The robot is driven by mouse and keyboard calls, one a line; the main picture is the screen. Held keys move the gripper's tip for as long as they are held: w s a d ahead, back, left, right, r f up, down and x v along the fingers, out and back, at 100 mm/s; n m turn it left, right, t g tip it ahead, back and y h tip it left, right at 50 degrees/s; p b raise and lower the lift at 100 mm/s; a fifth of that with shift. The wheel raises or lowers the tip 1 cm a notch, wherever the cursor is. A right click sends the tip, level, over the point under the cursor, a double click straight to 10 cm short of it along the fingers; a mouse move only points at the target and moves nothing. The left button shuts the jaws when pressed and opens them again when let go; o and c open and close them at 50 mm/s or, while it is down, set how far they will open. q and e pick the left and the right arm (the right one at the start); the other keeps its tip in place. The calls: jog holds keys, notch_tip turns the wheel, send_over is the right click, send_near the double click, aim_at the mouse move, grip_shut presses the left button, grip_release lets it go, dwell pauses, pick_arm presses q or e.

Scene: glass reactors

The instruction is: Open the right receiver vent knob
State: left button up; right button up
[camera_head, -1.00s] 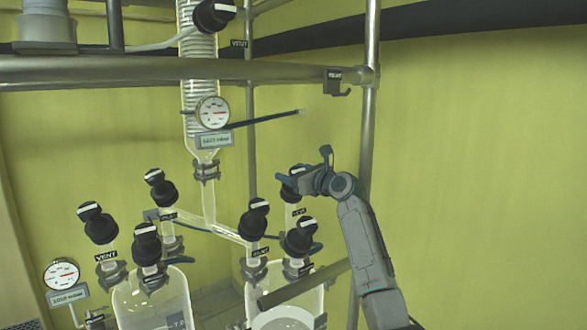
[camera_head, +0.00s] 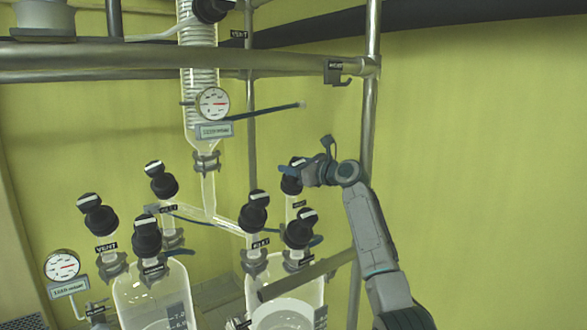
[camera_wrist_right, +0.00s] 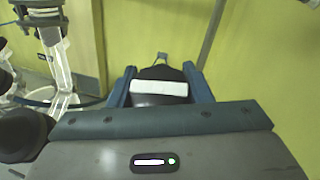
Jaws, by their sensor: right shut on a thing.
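The right receiver vent knob (camera_head: 291,187) is a black knob at the back right of the right receiver (camera_head: 287,282). A small label, too small to read surely, sits below it. My right gripper (camera_head: 288,172) is at the knob's top and shut on it. In the right wrist view, the knob (camera_wrist_right: 160,88) with its white bar lies between the two blue fingers of my gripper (camera_wrist_right: 159,71). The white bar runs almost level across the picture there. My fingers and wrist partly hide the knob in the head view. My left gripper is not in view.
Other black knobs stand close by, one in front (camera_head: 301,228) and one to the left (camera_head: 253,212). A steel upright (camera_head: 369,120) runs behind my right arm. A pressure gauge (camera_head: 213,103) hangs on the glass column. The right side is free.

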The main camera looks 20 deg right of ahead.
aim_at(294, 158)
jog(key=o, duration=1)
jog(key=shift+r+b, duration=0.25)
jog(key=shift+b, duration=0.1)
jog(key=r+b, duration=0.2)
jog(key=b, duration=0.1)
jog(key=shift+s+r, duration=0.25)
jog(key=shift+s, duration=0.1)
jog(key=s+a+r+b, duration=0.1)
jog(key=s+a+b, duration=0.1)
jog(key=s, duration=0.5)
jog(key=s+a+r+b, duration=0.1)
jog(key=s+a+b, duration=0.1)
jog(key=s+b, duration=0.3)
jog(key=shift+s, duration=1.45)
